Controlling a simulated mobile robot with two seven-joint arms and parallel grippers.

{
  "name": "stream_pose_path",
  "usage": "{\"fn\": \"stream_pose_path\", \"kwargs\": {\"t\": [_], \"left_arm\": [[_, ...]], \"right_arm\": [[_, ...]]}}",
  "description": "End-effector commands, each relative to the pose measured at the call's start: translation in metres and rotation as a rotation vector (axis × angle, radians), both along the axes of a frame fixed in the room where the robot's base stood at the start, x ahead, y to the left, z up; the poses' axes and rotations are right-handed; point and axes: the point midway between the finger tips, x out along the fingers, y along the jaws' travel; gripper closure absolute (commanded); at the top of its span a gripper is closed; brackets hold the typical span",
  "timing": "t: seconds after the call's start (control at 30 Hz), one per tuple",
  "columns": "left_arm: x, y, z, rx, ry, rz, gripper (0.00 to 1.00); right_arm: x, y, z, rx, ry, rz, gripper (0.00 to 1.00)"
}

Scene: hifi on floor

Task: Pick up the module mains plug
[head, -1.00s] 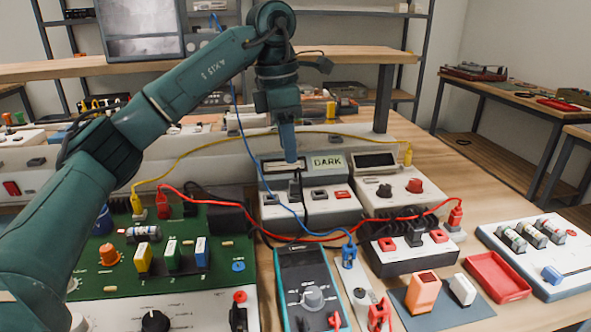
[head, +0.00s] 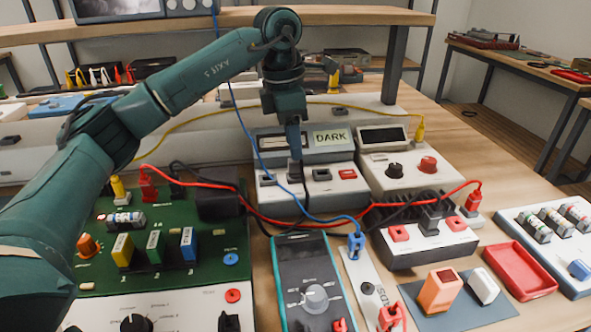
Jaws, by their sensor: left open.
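A dark plug (head: 295,172), which I take to be the module mains plug, stands upright in the front of the white-and-grey unit with the DARK display. A black lead seems to run down from it. My left gripper (head: 294,154) points straight down just above this plug, with its fingertips at or around the plug's top. It is open; the fingers are seen edge-on, so the gap between them and the plug is unclear. Another dark plug (head: 431,217) stands in the black-and-white socket block at the right. My right gripper is out of view.
Red, blue and yellow leads cross around the unit (head: 330,196). A green circuit board (head: 205,268) lies at left, a teal meter (head: 310,270) in front, and a white unit with knobs (head: 410,182) at right. A red tray (head: 520,272) stands front right.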

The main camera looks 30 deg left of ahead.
Motion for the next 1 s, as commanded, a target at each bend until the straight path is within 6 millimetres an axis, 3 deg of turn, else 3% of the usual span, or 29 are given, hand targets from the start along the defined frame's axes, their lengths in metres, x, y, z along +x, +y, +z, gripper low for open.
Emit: {"fn": "stream_pose_path", "kwargs": {"t": [0.37, 0.63, 1.0], "left_arm": [[0.002, -0.004, -0.047, 0.001, 0.002, 0.001, 0.56], [0.002, -0.004, -0.051, 0.001, -0.001, 0.001, 0.57], [0.002, -0.004, -0.051, 0.0, 0.0, 0.001, 0.87]], "right_arm": [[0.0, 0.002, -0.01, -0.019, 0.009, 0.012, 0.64], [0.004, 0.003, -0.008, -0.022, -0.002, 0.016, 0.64], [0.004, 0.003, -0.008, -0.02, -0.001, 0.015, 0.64]]}}
